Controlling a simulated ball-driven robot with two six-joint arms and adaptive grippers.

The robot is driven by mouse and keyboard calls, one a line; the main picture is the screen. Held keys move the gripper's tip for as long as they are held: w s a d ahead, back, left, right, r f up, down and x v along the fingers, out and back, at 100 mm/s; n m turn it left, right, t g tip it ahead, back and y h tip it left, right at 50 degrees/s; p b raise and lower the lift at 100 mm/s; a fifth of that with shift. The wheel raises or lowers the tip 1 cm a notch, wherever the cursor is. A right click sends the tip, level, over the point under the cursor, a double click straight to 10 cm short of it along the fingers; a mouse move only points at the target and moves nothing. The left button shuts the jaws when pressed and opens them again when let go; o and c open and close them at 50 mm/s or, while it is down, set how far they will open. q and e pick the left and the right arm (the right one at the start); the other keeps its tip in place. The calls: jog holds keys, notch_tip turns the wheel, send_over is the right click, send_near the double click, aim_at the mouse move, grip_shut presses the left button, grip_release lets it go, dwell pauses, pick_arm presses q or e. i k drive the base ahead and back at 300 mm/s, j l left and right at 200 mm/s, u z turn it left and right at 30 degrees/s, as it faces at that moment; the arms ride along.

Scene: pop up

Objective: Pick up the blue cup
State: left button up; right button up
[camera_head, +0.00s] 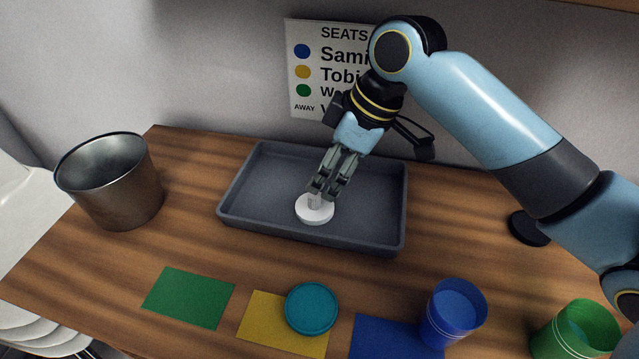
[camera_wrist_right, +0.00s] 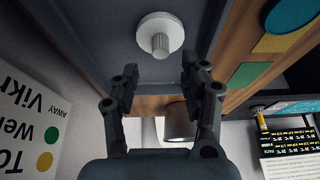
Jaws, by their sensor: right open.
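The blue cup (camera_head: 453,313) stands upright at the front right of the table, over the right part of a blue mat (camera_head: 385,338). My right gripper (camera_head: 320,188) is far from it, up and to the left, above the grey tray. In the right wrist view its two fingers (camera_wrist_right: 160,70) are spread with nothing held. A white disc with a ribbed knob (camera_wrist_right: 160,30) lies in the tray just beyond the fingertips; in the head view it is right below them (camera_head: 314,212). I cannot tell whether they touch it. My left gripper is not in view.
The grey tray (camera_head: 397,215) has raised walls. A metal bin (camera_head: 112,185) stands left. A teal disc (camera_head: 311,308) overlaps the yellow mat (camera_head: 262,318); the green mat (camera_head: 188,297) is bare. A green cup (camera_head: 572,333) stands right of the blue cup. A seats sign (camera_head: 303,90) hangs behind.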

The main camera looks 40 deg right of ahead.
aim_at(457, 309)
jog(key=k+j, duration=1.25)
